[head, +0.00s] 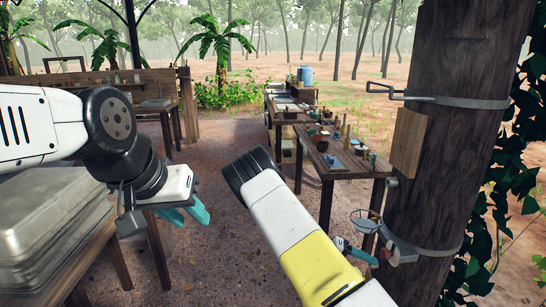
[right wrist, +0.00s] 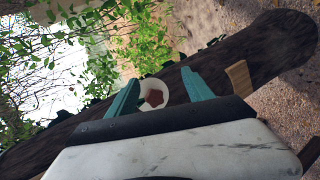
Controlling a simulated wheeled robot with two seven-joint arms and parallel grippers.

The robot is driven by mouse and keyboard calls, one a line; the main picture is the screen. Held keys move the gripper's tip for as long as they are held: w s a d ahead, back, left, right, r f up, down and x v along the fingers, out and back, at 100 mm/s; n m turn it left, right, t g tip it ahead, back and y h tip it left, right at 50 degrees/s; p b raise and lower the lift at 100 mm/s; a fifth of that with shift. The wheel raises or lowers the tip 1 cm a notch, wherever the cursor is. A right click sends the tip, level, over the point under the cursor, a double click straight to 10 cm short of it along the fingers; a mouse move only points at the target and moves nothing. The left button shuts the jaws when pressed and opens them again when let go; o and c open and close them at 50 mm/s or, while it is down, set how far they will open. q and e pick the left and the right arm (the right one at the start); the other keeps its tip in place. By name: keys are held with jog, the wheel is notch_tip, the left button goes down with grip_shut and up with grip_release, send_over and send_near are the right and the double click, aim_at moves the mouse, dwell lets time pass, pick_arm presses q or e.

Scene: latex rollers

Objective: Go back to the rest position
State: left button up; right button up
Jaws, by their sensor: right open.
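My left gripper (head: 190,215) hangs at the left of the head view, beside the metal stack. Its teal fingers are close together in this view, and I cannot tell how far apart they are. My right arm reaches forward from the bottom of the head view, and its gripper (head: 357,253) is mostly hidden behind the arm, near the dark tree trunk (head: 430,150). In the right wrist view, the right gripper (right wrist: 160,77) is open, with its two teal fingers apart. A white cup (right wrist: 145,86) with reddish-brown contents shows between the fingers, against the trunk.
A metal strap with a wire ring (head: 367,220) is on the trunk, with a wooden board (head: 408,143) above. A workbench (head: 340,165) with small tools stands behind. A stack of metal trays (head: 45,225) is at the left. The ground between is clear.

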jog(key=s+a+r+n+t+y, duration=0.1)
jog(key=s+a+r+t+y, duration=0.2)
jog(key=r, duration=0.8)
jog(key=s+a+r+n+t+y, duration=0.1)
jog(key=s+a+r+t+y, duration=0.1)
jog(key=s+a+r+y, duration=0.4)
jog(key=s+a+r+n+t+y, duration=0.1)
jog(key=s+a+r+t+y, duration=0.2)
jog(key=s+r, duration=0.8)
notch_tip(320, 180, up, 7)
jog(key=a+y, duration=0.2)
jog(key=y, duration=0.1)
jog(key=shift+s+r+n+t, duration=0.15)
jog(key=shift+s+n+t, duration=0.15)
jog(key=shift+n, duration=0.1)
